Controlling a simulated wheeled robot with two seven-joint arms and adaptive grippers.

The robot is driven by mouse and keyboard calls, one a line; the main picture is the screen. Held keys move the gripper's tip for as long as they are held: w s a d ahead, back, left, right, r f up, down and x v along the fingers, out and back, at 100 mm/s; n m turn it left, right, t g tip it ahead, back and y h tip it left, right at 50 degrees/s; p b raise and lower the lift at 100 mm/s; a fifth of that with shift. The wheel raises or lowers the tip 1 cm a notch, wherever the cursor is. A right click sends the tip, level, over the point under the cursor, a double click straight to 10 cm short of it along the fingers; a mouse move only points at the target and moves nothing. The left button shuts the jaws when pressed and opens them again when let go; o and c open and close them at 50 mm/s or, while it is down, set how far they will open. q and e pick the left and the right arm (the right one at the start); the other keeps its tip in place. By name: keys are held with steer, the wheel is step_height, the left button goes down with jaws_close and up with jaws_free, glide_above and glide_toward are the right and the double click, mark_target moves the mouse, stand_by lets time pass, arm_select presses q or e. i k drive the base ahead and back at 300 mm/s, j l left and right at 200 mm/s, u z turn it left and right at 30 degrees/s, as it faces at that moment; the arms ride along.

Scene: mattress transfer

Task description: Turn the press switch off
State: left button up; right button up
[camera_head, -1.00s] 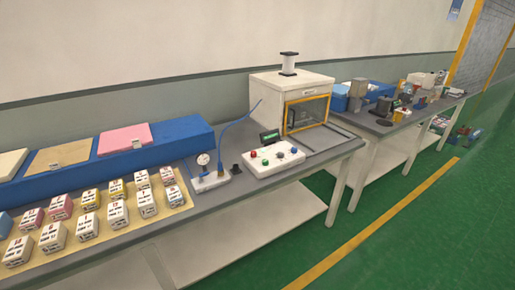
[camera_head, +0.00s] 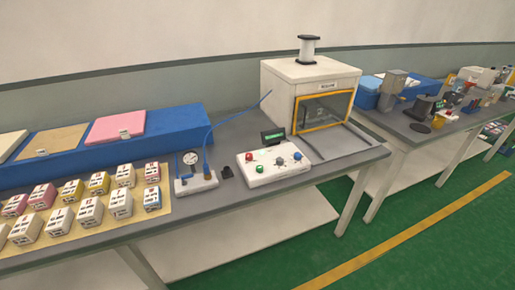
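A white control box (camera_head: 273,164) lies on the grey table, in front of the white press machine (camera_head: 293,79) with its yellow-framed front window. The box carries a red button (camera_head: 249,157), a green button (camera_head: 259,169), a blue knob (camera_head: 298,156) and another knob between them. A small display with green digits (camera_head: 272,136) stands behind the box. I cannot tell which control is the press switch or whether it is on. Neither of my grippers shows in the head view.
A gauge (camera_head: 190,158) and a white block with blue tubing (camera_head: 196,183) stand left of the control box. Several small boxes lie on a tan mat (camera_head: 152,213). A blue bench (camera_head: 170,131) runs behind them. Green floor (camera_head: 420,215) lies open at the right.

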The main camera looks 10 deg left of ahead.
mark_target(249, 156)
steer(key=i+l+u, duration=0.1)
steer(key=i+l, duration=0.65)
steer(key=l, duration=0.05)
